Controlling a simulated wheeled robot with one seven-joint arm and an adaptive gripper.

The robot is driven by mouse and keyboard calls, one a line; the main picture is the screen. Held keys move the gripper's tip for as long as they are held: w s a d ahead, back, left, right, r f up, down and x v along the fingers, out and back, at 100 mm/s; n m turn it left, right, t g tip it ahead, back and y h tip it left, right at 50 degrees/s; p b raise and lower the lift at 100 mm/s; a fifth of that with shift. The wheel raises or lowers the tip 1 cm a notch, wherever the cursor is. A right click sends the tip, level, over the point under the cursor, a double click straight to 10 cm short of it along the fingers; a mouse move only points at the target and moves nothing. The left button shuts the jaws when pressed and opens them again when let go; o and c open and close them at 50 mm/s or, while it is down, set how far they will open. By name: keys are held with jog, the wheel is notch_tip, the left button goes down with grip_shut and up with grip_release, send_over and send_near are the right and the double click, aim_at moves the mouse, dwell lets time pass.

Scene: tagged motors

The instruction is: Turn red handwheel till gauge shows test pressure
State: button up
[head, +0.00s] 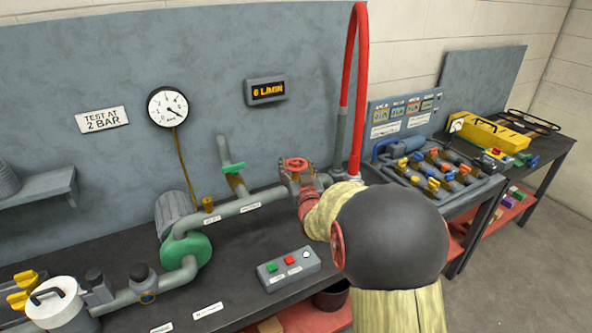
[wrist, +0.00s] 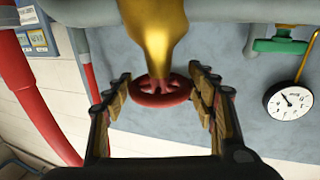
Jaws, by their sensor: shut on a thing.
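The red handwheel (head: 297,164) sits on top of a valve in the pipe run, in front of the grey back panel. In the wrist view, the handwheel (wrist: 161,91) lies between the two fingers of my gripper (wrist: 160,80), which is shut on its rim from both sides. In the head view my arm comes in from the lower right and partly covers the valve. The round white gauge (head: 167,107) hangs on the panel; its needle points to the lower right, and its figures are too small to read. The gauge (wrist: 289,101) appears upside down at the wrist view's right.
A sign (head: 102,120) reads "TEST AT 2 BAR". A display (head: 265,91) shows L/MIN. A green-handled valve (head: 233,168) stands left of the handwheel. A red hose (head: 361,80) rises just right of it. A button box (head: 289,268) sits on the bench in front.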

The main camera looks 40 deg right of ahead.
jog(key=n+t+y, duration=0.1)
jog(key=y, duration=0.1)
jog(key=n+t+y+p, duration=0.1)
jog(key=n+y, duration=0.1)
jog(key=y, duration=0.1)
jog(key=shift+s+d, duration=0.1)
jog(key=shift+d, duration=0.1)
jog(key=n+y+p, duration=0.4)
jog(key=y, duration=0.2)
jog(key=shift+r, duration=0.15)
jog(key=n+g+y+p, duration=0.1)
jog(key=n+y+p, duration=0.2)
jog(key=y, duration=0.2)
jog(key=shift+n+y, duration=0.3)
jog(key=shift+n, duration=0.1)
jog(key=shift+n+g+y+p, duration=1.2)
jog(key=shift+n+g+y, duration=0.7)
jog(key=shift+y, duration=0.6)
jog(key=shift+n, duration=0.3)
jog(key=o, duration=1.1)
jog(key=shift+a, duration=0.1)
jog(key=shift+o, duration=0.4)
jog(key=v, duration=0.7)
jog(key=shift+d+f, duration=0.2)
jog(key=shift+d, duration=0.05)
